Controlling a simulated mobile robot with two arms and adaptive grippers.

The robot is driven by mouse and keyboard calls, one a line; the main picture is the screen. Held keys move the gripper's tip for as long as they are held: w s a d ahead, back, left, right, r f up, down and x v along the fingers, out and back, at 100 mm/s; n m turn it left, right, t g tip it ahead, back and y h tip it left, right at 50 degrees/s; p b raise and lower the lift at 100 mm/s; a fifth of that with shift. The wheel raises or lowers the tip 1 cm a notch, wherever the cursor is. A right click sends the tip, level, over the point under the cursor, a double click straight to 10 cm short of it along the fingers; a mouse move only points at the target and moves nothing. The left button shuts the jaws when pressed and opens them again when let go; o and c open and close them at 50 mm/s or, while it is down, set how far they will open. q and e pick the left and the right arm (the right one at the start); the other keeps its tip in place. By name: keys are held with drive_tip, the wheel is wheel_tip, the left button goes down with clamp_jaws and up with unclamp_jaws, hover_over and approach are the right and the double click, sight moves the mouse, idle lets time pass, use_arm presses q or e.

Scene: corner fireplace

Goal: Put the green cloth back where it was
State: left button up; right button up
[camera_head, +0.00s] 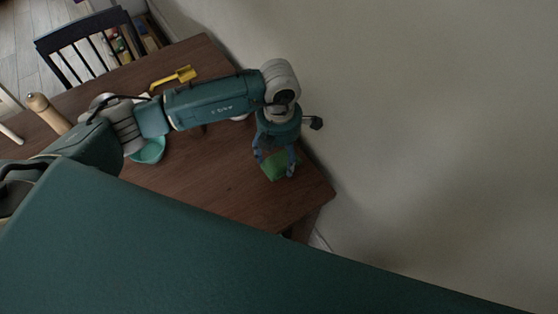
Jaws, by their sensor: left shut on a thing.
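The green cloth (274,168) is a small green piece near the right end of the dark wooden table (235,194). My left gripper (275,173) points down at it and is shut on it, with a finger on either side. I cannot tell whether the cloth rests on the table or is just above it. My left arm reaches in from the left across the table. My right gripper is not in view.
A yellow tool (178,77) lies near the table's far edge. A teal bowl (150,150) is partly hidden under my arm. A wooden pin (46,111) is at the left. A dark chair (88,48) stands behind, and a bare wall (420,130) borders the right.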

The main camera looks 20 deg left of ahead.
sight(279, 164)
use_arm(q)
drive_tip(key=shift+s+f, duration=0.1)
drive_tip(key=shift+f, duration=0.25)
wheel_tip(279, 164, down, 4)
drive_tip(key=shift+r+p, duration=0.1)
drive_tip(key=shift+p, duration=0.3)
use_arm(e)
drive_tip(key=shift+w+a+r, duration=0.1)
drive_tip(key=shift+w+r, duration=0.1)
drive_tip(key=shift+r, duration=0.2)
use_arm(q)
drive_tip(key=shift+f+b, duration=0.25)
drive_tip(key=shift+b, duration=0.05)
drive_tip(key=o, duration=1)
drive_tip(key=shift+r, duration=0.1)
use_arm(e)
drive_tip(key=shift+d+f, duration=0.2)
